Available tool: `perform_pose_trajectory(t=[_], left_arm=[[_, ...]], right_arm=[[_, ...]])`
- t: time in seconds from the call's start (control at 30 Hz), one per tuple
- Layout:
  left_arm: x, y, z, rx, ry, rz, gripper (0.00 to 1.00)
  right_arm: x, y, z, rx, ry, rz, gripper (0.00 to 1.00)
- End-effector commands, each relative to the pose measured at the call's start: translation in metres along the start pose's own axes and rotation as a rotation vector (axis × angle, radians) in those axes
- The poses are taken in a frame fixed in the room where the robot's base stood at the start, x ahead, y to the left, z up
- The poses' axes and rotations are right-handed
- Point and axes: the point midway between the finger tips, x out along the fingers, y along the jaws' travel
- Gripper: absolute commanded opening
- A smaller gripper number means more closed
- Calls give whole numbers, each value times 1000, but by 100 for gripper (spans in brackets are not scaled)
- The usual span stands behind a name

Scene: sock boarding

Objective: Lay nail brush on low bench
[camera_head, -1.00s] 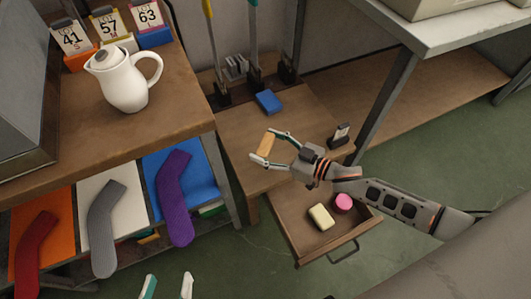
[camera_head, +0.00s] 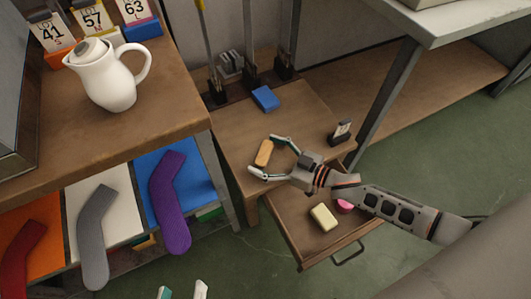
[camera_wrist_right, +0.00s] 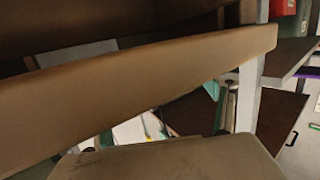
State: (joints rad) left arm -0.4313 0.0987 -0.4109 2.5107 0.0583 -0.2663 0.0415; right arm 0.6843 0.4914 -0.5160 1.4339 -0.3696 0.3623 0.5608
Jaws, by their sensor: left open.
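The nail brush, a tan wooden block (camera_head: 264,152), is between the fingertips of my right gripper (camera_head: 262,155), over the front left part of the low wooden bench (camera_head: 228,135).
A blue block (camera_head: 265,98) and a small dark holder (camera_head: 341,132) stand on the bench. Below, an open drawer (camera_head: 300,245) holds a yellow bar (camera_head: 323,217) and a pink piece (camera_head: 344,206). A white jug (camera_head: 108,80) stands on the higher table at left.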

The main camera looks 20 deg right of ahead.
Motion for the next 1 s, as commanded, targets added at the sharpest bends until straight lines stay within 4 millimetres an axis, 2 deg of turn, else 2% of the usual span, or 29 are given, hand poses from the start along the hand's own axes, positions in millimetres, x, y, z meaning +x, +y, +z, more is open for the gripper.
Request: perform_pose_trajectory(t=[0.17,0.23,0.37,0.7,0.83,1.0], left_arm=[[0,0,-4,13,6,0,44],[0,-2,-5,29,3,-4,44],[-1,-6,-12,78,4,-11,44],[-4,-28,-23,239,-14,-48,44],[-6,-31,-23,257,-19,-50,44],[-7,-31,-13,257,-41,-50,44]], right_arm=[[0,1,-6,-2,2,0,81],[-8,1,-5,-2,0,1,81],[-28,1,-7,-1,1,0,81],[-95,1,-7,-2,1,1,81],[-111,1,-6,-2,1,1,81],[-120,0,-5,0,1,0,81]])
